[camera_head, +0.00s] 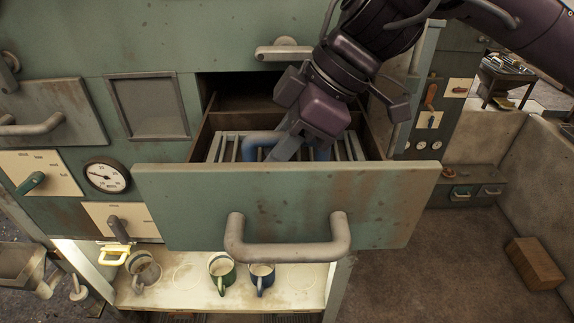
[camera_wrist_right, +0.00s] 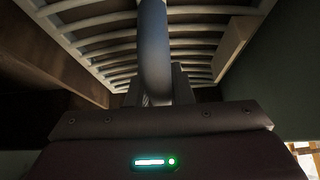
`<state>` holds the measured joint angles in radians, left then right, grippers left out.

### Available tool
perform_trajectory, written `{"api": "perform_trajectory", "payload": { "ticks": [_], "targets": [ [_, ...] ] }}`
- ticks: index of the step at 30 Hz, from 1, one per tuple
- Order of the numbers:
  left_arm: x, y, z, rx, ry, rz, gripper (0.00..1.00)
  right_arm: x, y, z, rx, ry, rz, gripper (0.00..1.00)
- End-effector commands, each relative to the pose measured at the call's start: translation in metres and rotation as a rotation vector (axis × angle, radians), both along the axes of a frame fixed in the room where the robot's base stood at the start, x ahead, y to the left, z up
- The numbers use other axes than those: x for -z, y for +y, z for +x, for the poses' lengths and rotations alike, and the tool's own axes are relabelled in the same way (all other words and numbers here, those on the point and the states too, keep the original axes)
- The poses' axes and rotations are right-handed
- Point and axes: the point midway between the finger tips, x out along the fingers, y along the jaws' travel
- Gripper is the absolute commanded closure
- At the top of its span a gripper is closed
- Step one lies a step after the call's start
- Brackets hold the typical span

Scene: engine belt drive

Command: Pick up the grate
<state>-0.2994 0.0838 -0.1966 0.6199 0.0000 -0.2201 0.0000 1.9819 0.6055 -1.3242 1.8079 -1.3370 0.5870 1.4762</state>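The grate (camera_head: 228,148) is a row of pale slats lying in the pulled-out drawer, with a blue handle (camera_head: 262,139) arching above it. In the right wrist view the slats (camera_wrist_right: 112,38) spread across the top and the handle (camera_wrist_right: 153,50) runs down to my fingers. My right gripper (camera_head: 287,149) reaches down into the drawer at the handle. Its fingers (camera_wrist_right: 157,90) lie close beside the handle, but I cannot tell whether they are shut on it. The drawer front hides the near part of the grate. My left gripper is not in view.
The green drawer front (camera_head: 380,205) with its grey handle (camera_head: 290,252) stands out in front of the cabinet. Several mugs sit on a pale shelf (camera_head: 185,299) below. The drawer walls (camera_head: 376,128) stand close around the gripper. Open floor (camera_head: 450,270) lies at right.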

Motion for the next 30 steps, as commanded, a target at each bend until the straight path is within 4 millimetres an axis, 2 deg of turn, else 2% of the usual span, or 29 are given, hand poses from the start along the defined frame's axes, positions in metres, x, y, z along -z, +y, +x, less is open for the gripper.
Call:
{"api": "perform_trajectory", "payload": {
  "ticks": [1, 4, 30],
  "targets": [
    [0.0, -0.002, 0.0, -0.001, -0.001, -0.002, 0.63, -0.0002, -0.0001, 0.0, 0.0, 0.0, 0.0, 0.87],
    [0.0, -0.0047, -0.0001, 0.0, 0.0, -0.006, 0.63, -0.0002, 0.0, 0.0, 0.0, 0.0, 0.0, 1.0],
    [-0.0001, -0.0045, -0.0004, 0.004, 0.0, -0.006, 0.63, -0.0008, 0.0001, 0.0002, 0.0, -0.001, 0.002, 1.0]
  ]
}}
